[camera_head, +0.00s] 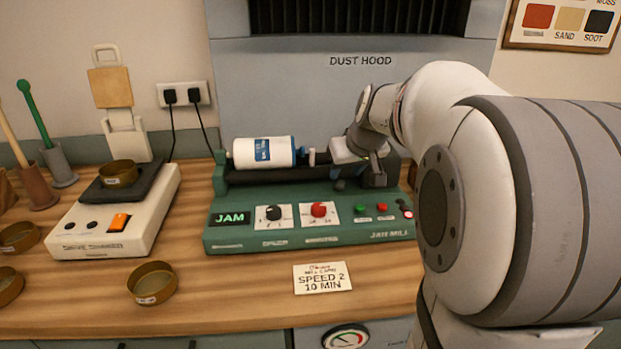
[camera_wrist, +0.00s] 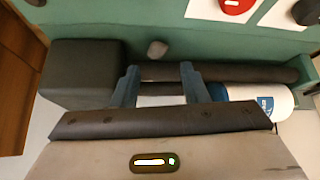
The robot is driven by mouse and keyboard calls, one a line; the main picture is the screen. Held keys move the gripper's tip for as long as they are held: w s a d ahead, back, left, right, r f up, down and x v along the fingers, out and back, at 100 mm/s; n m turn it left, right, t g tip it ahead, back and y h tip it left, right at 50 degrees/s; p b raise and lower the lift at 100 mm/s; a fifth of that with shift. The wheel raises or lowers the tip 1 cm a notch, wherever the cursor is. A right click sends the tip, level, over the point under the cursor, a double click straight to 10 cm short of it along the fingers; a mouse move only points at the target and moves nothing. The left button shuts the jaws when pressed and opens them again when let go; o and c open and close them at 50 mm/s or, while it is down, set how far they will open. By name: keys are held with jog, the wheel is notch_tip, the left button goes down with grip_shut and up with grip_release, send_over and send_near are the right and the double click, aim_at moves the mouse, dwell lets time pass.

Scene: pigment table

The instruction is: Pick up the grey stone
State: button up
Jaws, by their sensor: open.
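The small grey stone (camera_head: 340,184) rests on the green jar mill (camera_head: 290,238), close to the front dark roller and apart from my gripper. In the wrist view the stone (camera_wrist: 157,49) sits just beyond the rollers, above the gap between my fingertips. My gripper (camera_wrist: 160,84) is open and empty, its two blue-grey fingers over the rollers. In the head view my gripper (camera_head: 352,153) is above the right part of the mill, slightly behind the stone, its fingertips hard to make out.
A white jar with a blue label (camera_head: 263,153) lies on the rollers at left; it shows right of my fingers in the wrist view (camera_wrist: 262,101). A dark end block (camera_wrist: 80,72) stands left of my fingers there. The mill display (camera_head: 230,218) reads JAM.

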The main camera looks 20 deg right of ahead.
aim_at(340, 182)
jog(key=x, duration=0.6)
jog(key=shift+w+d+f, duration=0.1)
jog(key=shift+w, duration=0.1)
grip_shut()
